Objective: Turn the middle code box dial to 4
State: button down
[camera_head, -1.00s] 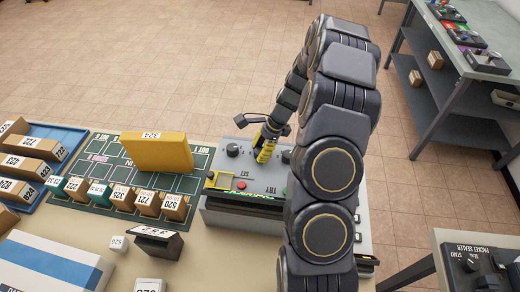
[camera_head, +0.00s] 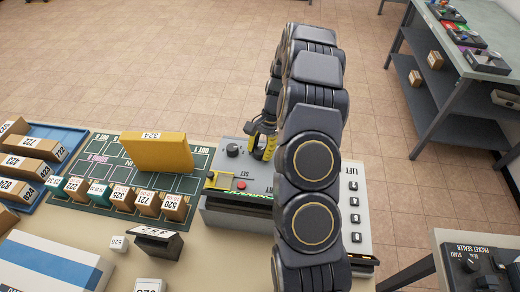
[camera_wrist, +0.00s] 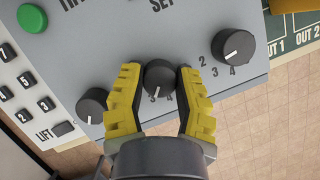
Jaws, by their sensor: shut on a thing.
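The grey code box (camera_head: 240,215) stands on the table, partly hidden behind my arm in the head view. In the wrist view three dark dials sit in a slanting row: one at the left (camera_wrist: 93,104), the middle dial (camera_wrist: 159,73) and one at the right (camera_wrist: 232,46). My gripper (camera_wrist: 160,84) is shut around the middle dial, a yellow finger on each side. The digits 3 and 4 show just below that dial. Its white pointer is near them, but I cannot tell exactly which it marks. The gripper also shows in the head view (camera_head: 262,152).
A green button (camera_wrist: 32,18) and a keypad marked LIFT (camera_wrist: 32,100) lie left of the dials in the wrist view. A yellow parcel (camera_head: 157,152) stands on the green mat left of the box. A blue tray (camera_head: 72,140) of parcels is at far left.

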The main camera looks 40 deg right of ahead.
jog(key=n+g, duration=0.1)
jog(key=n, duration=0.2)
jog(key=shift+f+n, duration=0.1)
jog(key=shift+n, duration=0.3)
jog(key=n, duration=0.2)
jog(key=n+g+h, duration=0.1)
jog(key=n, duration=0.1)
jog(key=shift+g+h, duration=0.3)
jog(key=shift+n, duration=0.3)
jog(key=c, duration=0.6)
grip_release()
jog(key=shift+c, duration=0.2)
